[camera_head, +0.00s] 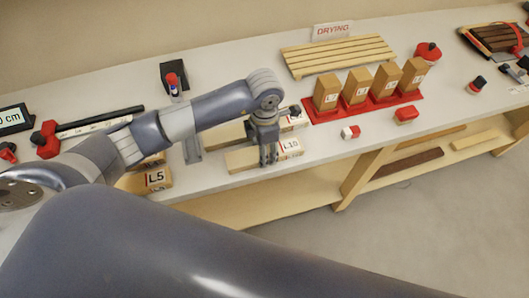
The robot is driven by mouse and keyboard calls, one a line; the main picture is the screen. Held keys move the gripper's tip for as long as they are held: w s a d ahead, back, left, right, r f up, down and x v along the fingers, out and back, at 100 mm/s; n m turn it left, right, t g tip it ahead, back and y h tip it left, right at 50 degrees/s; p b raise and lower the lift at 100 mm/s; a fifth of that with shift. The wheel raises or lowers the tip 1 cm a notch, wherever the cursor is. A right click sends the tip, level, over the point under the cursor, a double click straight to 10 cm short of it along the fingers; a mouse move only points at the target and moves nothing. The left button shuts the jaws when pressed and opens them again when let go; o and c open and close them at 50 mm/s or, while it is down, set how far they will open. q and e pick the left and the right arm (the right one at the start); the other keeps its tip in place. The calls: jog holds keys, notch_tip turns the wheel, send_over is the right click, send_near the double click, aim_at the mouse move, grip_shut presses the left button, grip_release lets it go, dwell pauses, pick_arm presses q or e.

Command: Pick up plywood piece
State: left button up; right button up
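A light wooden piece labelled L10 (290,148) lies flat near the front edge of the bench. A second pale piece (293,121) lies behind it, partly hidden by my arm. Another wooden piece labelled L5 (157,178) lies to the left, partly covered by my arm. I cannot tell which piece is plywood. My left gripper (268,160) points down at the L10 piece, with its fingertips at the middle of the piece. The fingers look close together, but whether they are shut on it is unclear. My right gripper is not in view.
A slatted rack (338,54) stands by a DRYING sign (332,31). Upright wooden blocks stand in a red tray (322,115), right of the gripper. A red-and-white small item (350,132) lies before it. A lower shelf (408,166) holds boards. A large link of mine fills the foreground.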

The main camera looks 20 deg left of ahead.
pick_arm(q)
jog(key=shift+r, duration=0.15)
jog(key=shift+c, duration=0.2)
jog(key=shift+w+r+b, duration=0.1)
jog(key=shift+r+b, duration=0.4)
jog(key=shift+r, duration=0.05)
notch_tip(320, 180, up, 2)
jog(key=shift+r+b, duration=0.1)
jog(key=shift+b, duration=0.5)
jog(key=s+d+r+b, duration=0.1)
jog(key=s+d+b, duration=0.3)
jog(key=s+d, duration=0.6)
jog(key=shift+d+r+b, duration=0.25)
jog(key=shift+d+b, duration=0.05)
jog(key=shift+d, duration=0.95)
